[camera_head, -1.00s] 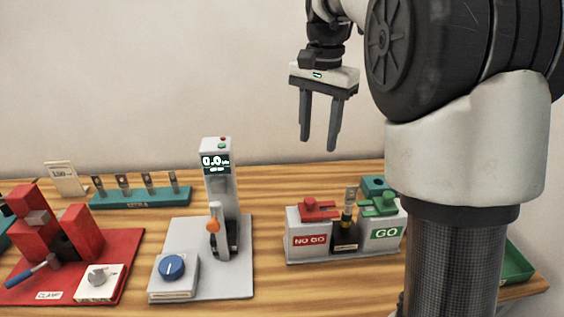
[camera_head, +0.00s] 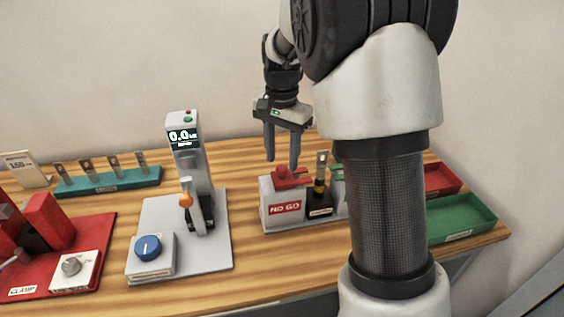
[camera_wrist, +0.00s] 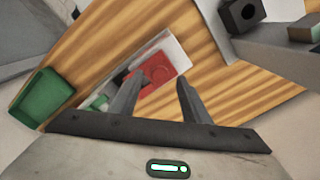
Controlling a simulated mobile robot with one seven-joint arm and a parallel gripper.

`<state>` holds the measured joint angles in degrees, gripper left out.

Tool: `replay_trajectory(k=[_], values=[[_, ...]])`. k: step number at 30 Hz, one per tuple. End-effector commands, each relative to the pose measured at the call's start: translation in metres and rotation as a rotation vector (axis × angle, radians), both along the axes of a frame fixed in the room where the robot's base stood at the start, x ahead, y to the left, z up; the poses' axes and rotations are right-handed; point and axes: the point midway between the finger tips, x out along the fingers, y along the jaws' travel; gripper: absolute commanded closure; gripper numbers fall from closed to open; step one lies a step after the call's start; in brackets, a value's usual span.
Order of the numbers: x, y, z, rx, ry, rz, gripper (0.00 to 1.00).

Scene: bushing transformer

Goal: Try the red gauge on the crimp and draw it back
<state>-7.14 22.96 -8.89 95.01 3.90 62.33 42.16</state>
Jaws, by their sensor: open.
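The red gauge (camera_head: 292,177) rests on the grey block labelled NO GO. It also shows in the wrist view (camera_wrist: 152,75), just beyond my fingertips. Beside it, a dark holder (camera_head: 320,203) holds an upright metal terminal with a black and yellow band, apparently the crimp (camera_head: 321,172). My gripper (camera_head: 282,165) is open and empty, pointing down at or just above the red gauge in the head view. I cannot tell whether a finger touches it. The green gauge (camera_head: 338,172) to the right is mostly hidden behind my arm.
A press-like device with a display (camera_head: 186,150) and blue knob stands to the left. A red clamp (camera_head: 45,225) lies farther left, with a teal rack of terminals (camera_head: 110,182) behind. Green (camera_head: 465,217) and red (camera_head: 443,178) trays sit at the right. Bare wood lies in front of the gauge stand.

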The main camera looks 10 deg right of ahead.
Motion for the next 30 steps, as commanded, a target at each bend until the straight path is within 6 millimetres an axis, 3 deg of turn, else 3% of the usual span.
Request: replay_trajectory(k=[6, 15, 23, 30], values=[[0.000, 0.000, -0.019, 0.001, 0.001, 0.000, 0.57], [0.000, 0.000, -0.022, 0.001, -0.001, 0.000, 0.57], [0.000, 0.000, -0.021, 0.000, 0.000, 0.000, 0.99], [0.000, -0.007, -0.020, 0.000, 0.000, -0.002, 1.00]])
